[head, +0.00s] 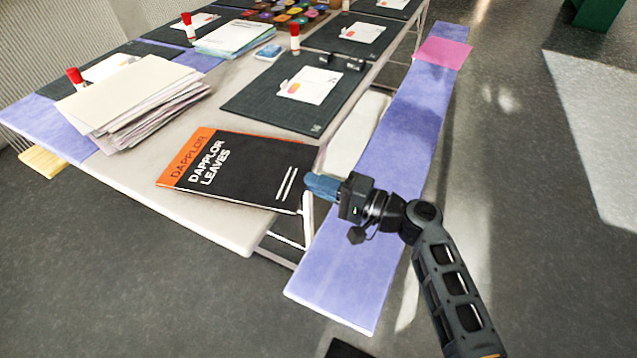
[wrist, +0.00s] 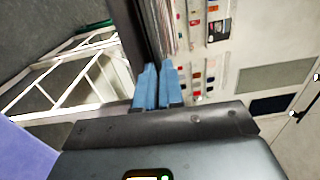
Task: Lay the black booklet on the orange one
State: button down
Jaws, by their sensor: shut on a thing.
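The black booklet (head: 240,172), with white lettering, lies over the near end of the table. The orange booklet shows only as a strip (head: 186,158) with dark lettering along the black one's left edge; the rest is hidden beneath the black one. My gripper (head: 322,187) is shut on the black booklet's right edge, by the table edge. In the wrist view, the blue fingers (wrist: 158,88) close together on a dark, nearly edge-on strip, the black booklet (wrist: 141,30). I cannot tell whether the black booklet rests fully on the orange one.
A tall stack of papers (head: 138,105) stands left of the booklets. A dark mat (head: 262,105) with a white card lies behind them. A purple bench (head: 340,265) runs along the table's right side. A red-capped glue stick (head: 294,40) stands farther back.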

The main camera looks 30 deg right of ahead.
jog(key=shift+f, duration=0.15)
jog(key=c, duration=1.3)
grip_release()
jog(key=shift+o, duration=0.2)
jog(key=b+v, duration=0.1)
jog(key=v, duration=1.1)
jog(key=shift+r, duration=0.2)
